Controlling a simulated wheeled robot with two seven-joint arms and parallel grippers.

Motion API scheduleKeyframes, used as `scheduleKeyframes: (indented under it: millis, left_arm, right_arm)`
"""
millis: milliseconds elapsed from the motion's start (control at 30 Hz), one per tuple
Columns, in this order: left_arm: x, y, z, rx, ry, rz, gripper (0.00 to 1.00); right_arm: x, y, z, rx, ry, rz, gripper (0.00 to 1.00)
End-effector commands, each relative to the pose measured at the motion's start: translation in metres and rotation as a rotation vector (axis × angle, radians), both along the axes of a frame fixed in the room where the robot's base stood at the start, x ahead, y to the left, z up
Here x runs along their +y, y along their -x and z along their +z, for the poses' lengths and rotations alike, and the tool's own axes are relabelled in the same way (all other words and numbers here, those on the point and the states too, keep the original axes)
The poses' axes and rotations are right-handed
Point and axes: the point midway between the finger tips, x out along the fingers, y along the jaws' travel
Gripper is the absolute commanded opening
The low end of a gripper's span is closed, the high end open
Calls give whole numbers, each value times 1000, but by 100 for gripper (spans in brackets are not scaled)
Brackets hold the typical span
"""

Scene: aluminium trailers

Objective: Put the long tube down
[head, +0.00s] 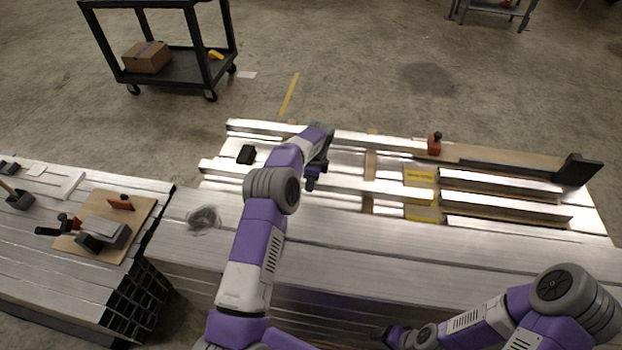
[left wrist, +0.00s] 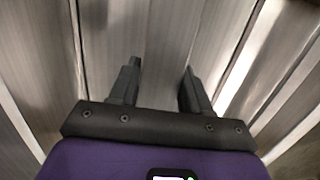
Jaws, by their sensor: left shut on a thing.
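My left gripper (head: 311,184) reaches over the aluminium work at the middle of the head view. It is shut on a long pale metal tube (head: 350,187), which runs left to right under it. In the left wrist view, the two dark fingers (left wrist: 160,88) stand apart with a grey metal length (left wrist: 163,45) between them. Whether the tube touches what lies beneath it I cannot tell. My right gripper (head: 393,335) is low at the bottom of the head view, and its fingers are too small and dark to read.
Parallel rails with yellow labels (head: 420,175) lie to the right. A red-and-black tool (head: 434,144) and a black block (head: 245,154) rest on the work. A tube stack at left bears a wooden board (head: 80,243) with tools. A black cart (head: 185,68) stands behind.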

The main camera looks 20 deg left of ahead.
Motion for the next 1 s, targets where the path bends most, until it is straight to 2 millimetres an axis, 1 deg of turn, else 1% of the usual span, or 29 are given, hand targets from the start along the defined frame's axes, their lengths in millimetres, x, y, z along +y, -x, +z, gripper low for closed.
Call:
scheduleKeyframes:
  millis: [333, 367, 500, 533, 833, 933, 1000]
  left_arm:
    - [0, -1, -4, -5, -1, 1, 0]
    - [0, 0, -7, 0, 0, 1, 49]
    - [0, 0, -7, 0, 0, 1, 70]
    - [0, 0, -7, 0, 0, 1, 73]
    - [0, 0, -4, -1, 0, 1, 73]
    - [0, -1, 5, -3, 0, 1, 73]
    - [-1, -1, 17, -4, 0, 1, 73]
  right_arm:
    - [0, 0, -2, 0, 0, 0, 72]
    - [0, 0, -2, 0, 0, 0, 72]
    - [0, 0, -2, 0, 0, 0, 72]
    - [0, 0, -2, 0, 0, 0, 72]
    - [0, 0, -1, 0, 0, 0, 72]
    - [0, 0, 2, 0, 0, 0, 72]
    - [0, 0, 7, 0, 0, 0, 72]
